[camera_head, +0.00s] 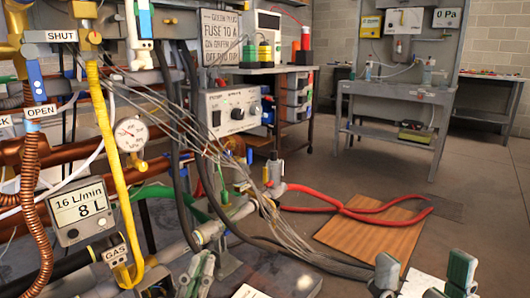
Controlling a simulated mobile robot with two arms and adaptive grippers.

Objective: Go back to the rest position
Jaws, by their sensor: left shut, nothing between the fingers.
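My left gripper (197,270) shows at the bottom edge, left of the middle. Its grey-green fingers are together with nothing between them. It is in front of the lower pipes, and its arm is mostly cut off by the frame. At the bottom right, two grey-green parts stand apart, one on the left (385,272) and one on the right (461,270). They look like parts of my right gripper, but the bottom edge cuts them off, so its state is unclear.
Pipes and hoses crowd the left, with a pressure gauge (131,134), a flow display (78,208) and a yellow gas pipe (115,170). Thin wires sag towards the bottom right. A red hose (320,196) lies by a brown board (368,238). A grey workbench (392,91) stands behind. The floor at right is mostly clear.

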